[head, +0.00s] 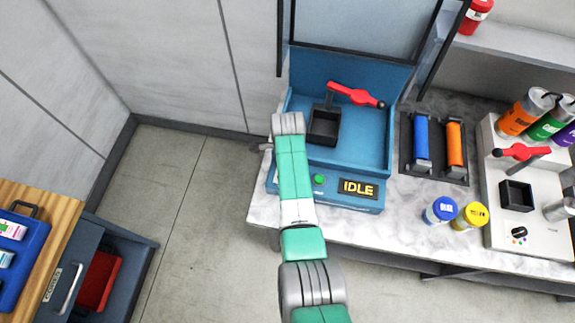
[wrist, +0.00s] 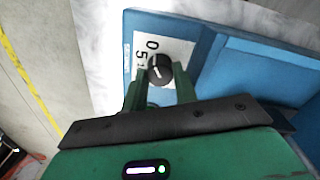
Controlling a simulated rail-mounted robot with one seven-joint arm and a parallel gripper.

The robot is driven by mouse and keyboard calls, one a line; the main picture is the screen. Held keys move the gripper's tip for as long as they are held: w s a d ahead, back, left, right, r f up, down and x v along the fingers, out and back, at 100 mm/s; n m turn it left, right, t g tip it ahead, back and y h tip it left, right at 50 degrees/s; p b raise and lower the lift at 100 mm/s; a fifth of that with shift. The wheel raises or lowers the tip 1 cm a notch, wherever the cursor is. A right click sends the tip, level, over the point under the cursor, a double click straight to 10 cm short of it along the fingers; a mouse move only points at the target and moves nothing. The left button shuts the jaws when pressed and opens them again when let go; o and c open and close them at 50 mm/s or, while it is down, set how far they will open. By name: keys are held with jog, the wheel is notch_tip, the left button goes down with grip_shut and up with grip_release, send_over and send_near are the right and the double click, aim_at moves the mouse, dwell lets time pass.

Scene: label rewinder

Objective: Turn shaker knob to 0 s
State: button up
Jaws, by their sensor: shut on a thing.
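The shaker knob (wrist: 158,68) is a small black round knob on the blue shaker (wrist: 205,45), seen in the wrist view. A white label (wrist: 148,45) beside it shows "0" and "5"; the rest is partly covered. A pale pointer mark shows on the knob face, seemingly toward the lower left, near the "5". My gripper (wrist: 160,85) has its two green fingers on either side of the knob, shut on it. In the head view the blue shaker (head: 350,150) has a green button (head: 319,180) and a display (head: 358,189) reading "IDLE". My arm hides the knob there.
A black open box (head: 324,127) and a red-handled clamp (head: 355,95) are on the shaker. Blue and orange rollers (head: 454,145) sit in a rack to the right, with blue and yellow jars (head: 470,215) in front. Floor at left is clear.

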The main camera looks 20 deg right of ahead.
jog(key=shift+r+m, duration=0.15)
jog(key=shift+m, duration=0.35)
jog(key=o, duration=1)
jog(key=shift+c, duration=0.2)
notch_tip(320, 180, up, 8)
jog(key=shift+f+p, duration=0.15)
jog(key=shift+p, duration=0.2)
